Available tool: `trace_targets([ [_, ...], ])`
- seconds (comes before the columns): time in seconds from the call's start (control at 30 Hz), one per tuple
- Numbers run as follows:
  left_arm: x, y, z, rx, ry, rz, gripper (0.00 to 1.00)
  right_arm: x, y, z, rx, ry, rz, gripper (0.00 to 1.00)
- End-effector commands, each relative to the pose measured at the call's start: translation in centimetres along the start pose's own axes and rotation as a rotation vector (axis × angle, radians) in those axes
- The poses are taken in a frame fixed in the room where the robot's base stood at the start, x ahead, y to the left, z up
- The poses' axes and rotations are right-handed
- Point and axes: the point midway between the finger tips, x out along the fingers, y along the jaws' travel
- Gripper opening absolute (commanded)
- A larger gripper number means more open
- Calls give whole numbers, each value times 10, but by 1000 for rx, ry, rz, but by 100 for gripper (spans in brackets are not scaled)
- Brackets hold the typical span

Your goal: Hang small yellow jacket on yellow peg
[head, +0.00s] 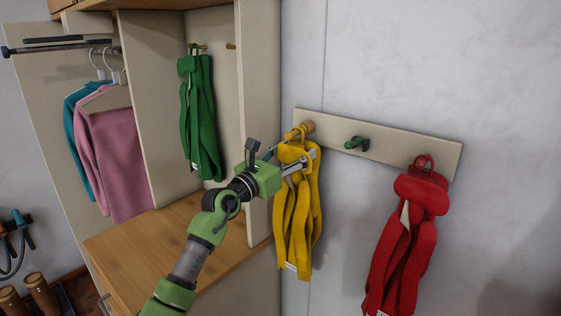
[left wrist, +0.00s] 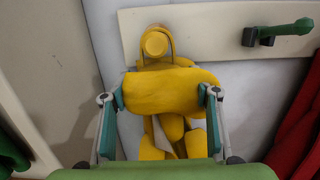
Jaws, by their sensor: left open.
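The small yellow jacket (head: 295,215) hangs against the pale peg board (head: 430,155), its body hanging straight down. The yellow peg (head: 307,127) is at the board's left end. In the left wrist view the jacket's loop appears to pass around the round peg head (left wrist: 155,42), with the bunched collar (left wrist: 165,92) just below. My left gripper (head: 302,156) is at the collar. Its two fingers stand apart on either side of the collar in the left wrist view; whether they touch the cloth is unclear. My right gripper is not in view.
A green peg (head: 355,143) is bare in the middle of the board. A red jacket (head: 408,225) hangs at its right end. A wooden cubby with a bench (head: 165,250) stands left, holding a green jacket (head: 199,120) and a pink sweater (head: 115,155).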

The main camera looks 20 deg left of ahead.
Motion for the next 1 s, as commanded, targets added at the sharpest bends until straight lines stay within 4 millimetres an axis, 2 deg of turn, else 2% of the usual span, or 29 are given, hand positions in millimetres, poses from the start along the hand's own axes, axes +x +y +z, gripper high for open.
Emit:
trace_targets([
  [0.3,-63,0,0,2,0,1,56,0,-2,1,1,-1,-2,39],
  [0.5,-96,0,1,2,-2,2,56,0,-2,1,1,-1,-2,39],
  [0.63,-106,0,1,0,-3,1,56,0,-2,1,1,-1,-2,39],
  [0.8,-109,0,0,-8,-2,0,56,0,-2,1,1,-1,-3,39],
  [0.87,-108,0,-10,-42,6,-4,56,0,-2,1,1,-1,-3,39],
  [0.97,-106,-2,-48,-199,33,-18,56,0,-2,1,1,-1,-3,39],
  [1.0,-106,-3,-72,-299,48,-19,56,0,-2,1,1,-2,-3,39],
])
